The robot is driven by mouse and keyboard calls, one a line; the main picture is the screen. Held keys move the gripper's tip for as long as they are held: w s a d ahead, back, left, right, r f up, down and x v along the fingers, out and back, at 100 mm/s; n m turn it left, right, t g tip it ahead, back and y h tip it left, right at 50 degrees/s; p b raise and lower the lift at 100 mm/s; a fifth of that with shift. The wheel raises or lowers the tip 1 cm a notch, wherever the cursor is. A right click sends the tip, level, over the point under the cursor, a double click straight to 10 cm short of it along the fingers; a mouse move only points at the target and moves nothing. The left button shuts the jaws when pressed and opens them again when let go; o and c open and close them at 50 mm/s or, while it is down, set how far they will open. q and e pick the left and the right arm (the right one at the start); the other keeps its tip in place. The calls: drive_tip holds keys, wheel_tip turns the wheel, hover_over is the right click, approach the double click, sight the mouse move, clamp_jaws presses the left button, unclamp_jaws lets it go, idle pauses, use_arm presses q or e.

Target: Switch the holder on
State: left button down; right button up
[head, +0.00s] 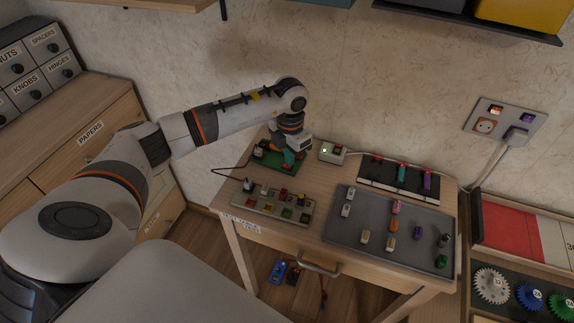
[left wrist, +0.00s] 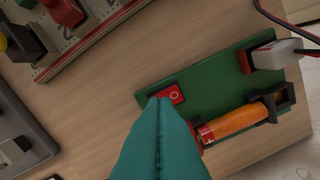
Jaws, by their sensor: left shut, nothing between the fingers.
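The holder is a green board (head: 262,158) at the back left of the small wooden table. In the left wrist view the green board (left wrist: 205,65) carries an orange cylinder (left wrist: 235,122) in a black and red mount, a red switch (left wrist: 174,94) with a round mark, and a white plug-like block (left wrist: 275,55) with wires. My left gripper (head: 289,164) is over the board. Its teal fingers (left wrist: 157,102) are shut and empty, with the tips right beside the red switch. I cannot tell whether they touch it. The fingers hide part of the board's edge. My right gripper is not in view.
A pale strip with several coloured parts (head: 258,208) lies in front of the holder. A grey tray (head: 342,232) with small pieces is to the right, with a black rack (head: 374,181) behind it. A white box with a green light (head: 332,153) stands near the wall.

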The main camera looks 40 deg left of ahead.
use_arm(q)
drive_tip(key=shift+f+b, duration=0.4)
drive_tip(key=shift+f, duration=0.15)
drive_tip(key=shift+r+p, duration=2.35)
drive_tip(key=shift+r, duration=1.15)
